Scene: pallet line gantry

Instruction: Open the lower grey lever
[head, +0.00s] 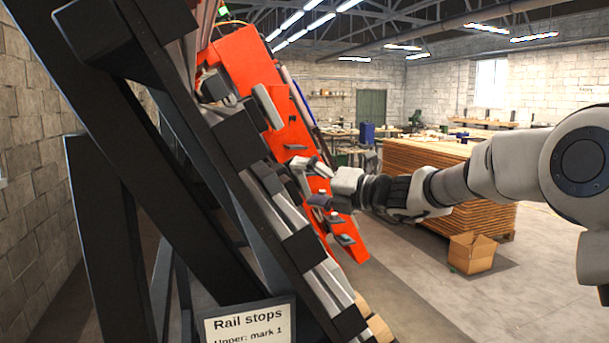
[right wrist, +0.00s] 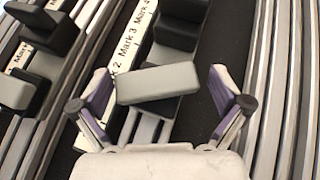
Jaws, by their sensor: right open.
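A grey lever (right wrist: 158,83) with a flat, block-like handle lies between the two fingers of my right gripper (right wrist: 168,90) in the right wrist view. The fingers are spread to either side of it, and I see no clear grip on it. In the head view my right gripper (head: 314,184) reaches in from the right to the tilted rail frame, where its fingers partly hide the levers. Another grey lever (head: 267,107) sits higher up on the orange-red panel (head: 252,70). I cannot tell from the pictures which lever is the lower one. My left gripper is not in view.
Dark grey stops (right wrist: 48,28) and mark labels (right wrist: 128,45) line the rails beside the lever. Black frame beams (head: 110,100) fill the left. A "Rail stops" sign (head: 248,322) stands low in front. A board stack (head: 430,165) and a cardboard box (head: 472,252) are at right.

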